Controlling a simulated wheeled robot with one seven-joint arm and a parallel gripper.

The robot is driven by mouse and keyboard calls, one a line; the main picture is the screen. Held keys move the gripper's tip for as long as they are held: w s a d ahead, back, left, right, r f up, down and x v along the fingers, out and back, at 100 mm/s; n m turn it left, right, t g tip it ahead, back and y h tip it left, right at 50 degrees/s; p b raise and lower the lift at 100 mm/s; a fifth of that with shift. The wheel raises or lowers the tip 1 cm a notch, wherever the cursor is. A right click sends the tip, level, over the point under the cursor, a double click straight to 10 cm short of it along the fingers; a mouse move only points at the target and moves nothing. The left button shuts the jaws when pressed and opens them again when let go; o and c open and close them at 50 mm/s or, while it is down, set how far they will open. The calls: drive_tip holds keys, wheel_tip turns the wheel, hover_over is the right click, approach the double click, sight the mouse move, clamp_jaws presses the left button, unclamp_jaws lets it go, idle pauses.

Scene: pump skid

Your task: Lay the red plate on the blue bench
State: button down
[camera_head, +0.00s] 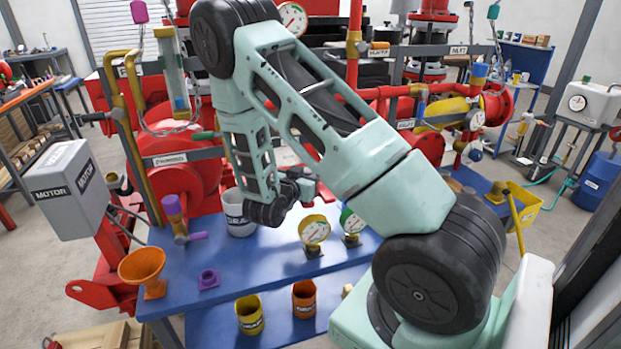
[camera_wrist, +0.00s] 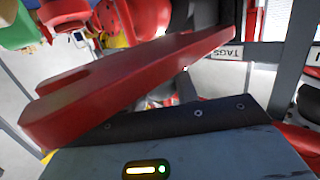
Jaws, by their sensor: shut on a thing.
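The red plate (camera_wrist: 125,85) fills much of the wrist view as a long flat red slab, tilted, close in front of my gripper's dark edge. My gripper (camera_head: 298,186) hangs above the back part of the blue bench (camera_head: 258,264), beside the white bucket. It is shut on the red plate; the fingertips themselves are not clear in either view. The bench stands below my arm, with a bare blue strip in its middle.
On the bench stand an orange funnel (camera_head: 142,268), a purple fitting (camera_head: 208,280), a white bucket (camera_head: 238,214) and two gauges (camera_head: 314,231) (camera_head: 351,222). Yellow (camera_head: 249,316) and orange (camera_head: 304,300) cups are at the front. Red pump parts and pipes crowd the back.

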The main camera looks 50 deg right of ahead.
drive_tip(key=shift+d, duration=0.3)
drive_tip(key=shift+w+d+f+p, duration=0.1)
drive_tip(key=shift+d+f+p, duration=0.15)
drive_tip(key=shift+f+p, duration=0.2)
drive_tip(key=shift+w+d+f+p, duration=0.1)
drive_tip(key=shift+d+f+p, duration=0.15)
drive_tip(key=shift+f, duration=1.05)
drive_tip(key=c, duration=1.1)
unclamp_jaws()
drive_tip(key=shift+o, duration=0.2)
drive_tip(key=shift+a, duration=0.15)
